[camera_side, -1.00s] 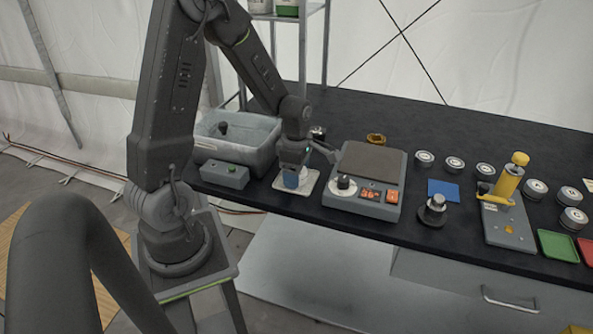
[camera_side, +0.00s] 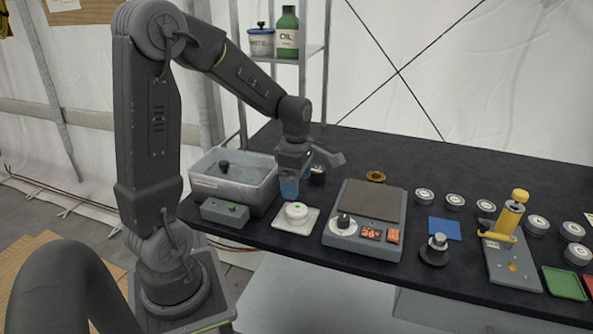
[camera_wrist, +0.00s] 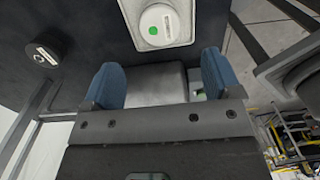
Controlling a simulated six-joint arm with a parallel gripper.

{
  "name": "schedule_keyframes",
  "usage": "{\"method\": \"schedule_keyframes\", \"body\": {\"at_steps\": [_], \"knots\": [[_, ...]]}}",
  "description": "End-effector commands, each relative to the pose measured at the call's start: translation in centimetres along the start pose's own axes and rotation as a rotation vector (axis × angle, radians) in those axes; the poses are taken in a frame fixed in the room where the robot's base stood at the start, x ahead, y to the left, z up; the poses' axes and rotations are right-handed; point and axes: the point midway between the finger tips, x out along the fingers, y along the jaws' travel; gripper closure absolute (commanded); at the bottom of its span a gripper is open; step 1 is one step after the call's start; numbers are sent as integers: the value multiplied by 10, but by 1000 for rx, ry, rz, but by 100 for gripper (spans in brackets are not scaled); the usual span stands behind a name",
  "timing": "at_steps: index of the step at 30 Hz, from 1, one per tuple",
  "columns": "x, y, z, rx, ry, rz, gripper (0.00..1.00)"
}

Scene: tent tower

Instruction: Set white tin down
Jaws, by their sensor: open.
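The white tin (camera_side: 296,211), a low round tin with a green dot on top, sits upright on a square white pad (camera_side: 281,223) near the table's front edge. In the wrist view the tin (camera_wrist: 160,25) shows at the top, on the pad (camera_wrist: 187,36). My gripper (camera_side: 289,187) is above and slightly behind the tin, clear of it. In the wrist view its two blue fingers (camera_wrist: 160,78) are apart with nothing between them.
A scale-like device with a dial (camera_side: 371,198) stands to the right. Several tins, a yellow-handled press (camera_side: 511,215) and coloured trays are farther right.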

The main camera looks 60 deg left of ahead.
Motion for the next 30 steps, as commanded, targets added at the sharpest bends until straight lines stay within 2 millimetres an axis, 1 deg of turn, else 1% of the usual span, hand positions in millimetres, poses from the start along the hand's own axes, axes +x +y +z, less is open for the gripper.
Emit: {"method": "schedule_keyframes", "body": {"at_steps": [1, 3, 8, 11, 14, 17, 18, 20, 21, 23, 24, 27, 30], "knots": [[-9, 1, 0, 0, -1, 5, 16], [-18, 1, 0, 0, -1, 3, 16], [-30, -1, 1, 15, -1, 5, 16], [-40, -11, 8, 126, -7, 29, 16], [-56, -31, 20, 374, -15, 83, 16], [-76, -61, 33, 721, -13, 163, 16], [-83, -74, 37, 869, -7, 199, 16], [-92, -94, 42, 1088, 7, 250, 16], [-97, -107, 44, 1234, 20, 287, 16], [-104, -126, 46, 1448, 44, 340, 16], [-107, -138, 47, 1584, 64, 377, 16], [-113, -163, 47, 1880, 121, 459, 16], [-116, -181, 46, 2099, 176, 522, 16]]}}
